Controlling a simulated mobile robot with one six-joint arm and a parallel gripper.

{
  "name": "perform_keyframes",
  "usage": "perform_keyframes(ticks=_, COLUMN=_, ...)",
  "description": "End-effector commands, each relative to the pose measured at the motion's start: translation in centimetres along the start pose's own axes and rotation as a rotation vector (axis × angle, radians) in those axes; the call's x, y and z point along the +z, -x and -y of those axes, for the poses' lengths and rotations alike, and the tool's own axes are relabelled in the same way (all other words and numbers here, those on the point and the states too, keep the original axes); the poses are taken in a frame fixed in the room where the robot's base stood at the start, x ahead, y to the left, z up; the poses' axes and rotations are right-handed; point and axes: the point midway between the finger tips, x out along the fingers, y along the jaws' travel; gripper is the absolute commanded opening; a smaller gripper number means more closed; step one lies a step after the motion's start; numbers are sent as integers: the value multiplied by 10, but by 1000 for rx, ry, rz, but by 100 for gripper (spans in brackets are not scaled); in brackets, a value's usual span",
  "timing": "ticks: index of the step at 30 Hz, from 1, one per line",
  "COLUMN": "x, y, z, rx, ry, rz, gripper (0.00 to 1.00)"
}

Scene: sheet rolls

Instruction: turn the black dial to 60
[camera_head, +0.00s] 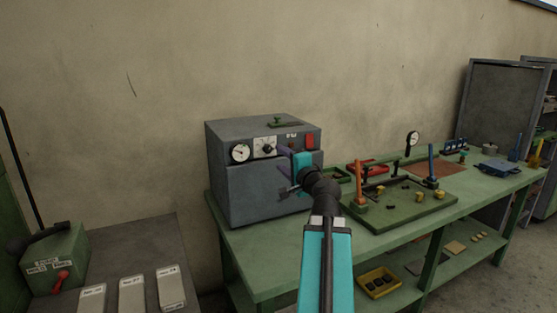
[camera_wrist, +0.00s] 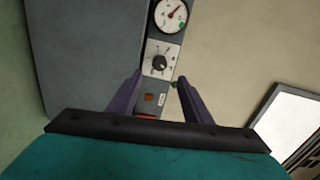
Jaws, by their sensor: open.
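The black dial (camera_head: 267,147) sits on a white scale plate on the front of a grey metal box (camera_head: 255,195), between a round gauge and a red part. In the wrist view the black dial (camera_wrist: 160,62) shows on its white plate just beyond my fingertips. The numbers on the plate are too small to read. My gripper (camera_head: 284,169) is in front of the box, close to the panel and slightly right of the dial. In the wrist view its two purple fingers (camera_wrist: 158,78) are apart with nothing between them, and the dial lies ahead of the gap.
A round white gauge (camera_head: 240,152) is left of the dial, and a red part (camera_head: 310,141) is to its right. The box stands on a green bench (camera_head: 270,254). A green tray (camera_head: 415,219) with posts and small parts lies to the right.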

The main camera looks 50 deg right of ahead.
Motion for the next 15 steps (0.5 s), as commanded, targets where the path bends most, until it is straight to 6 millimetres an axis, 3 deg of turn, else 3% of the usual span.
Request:
perform_keyframes(ticks=4, x=1, y=21, z=-5, rx=-1, ry=2, rz=-2, gripper=45)
perform_keyframes(ticks=15, x=0, y=29, z=-4, rx=-2, ry=2, rz=2, gripper=45)
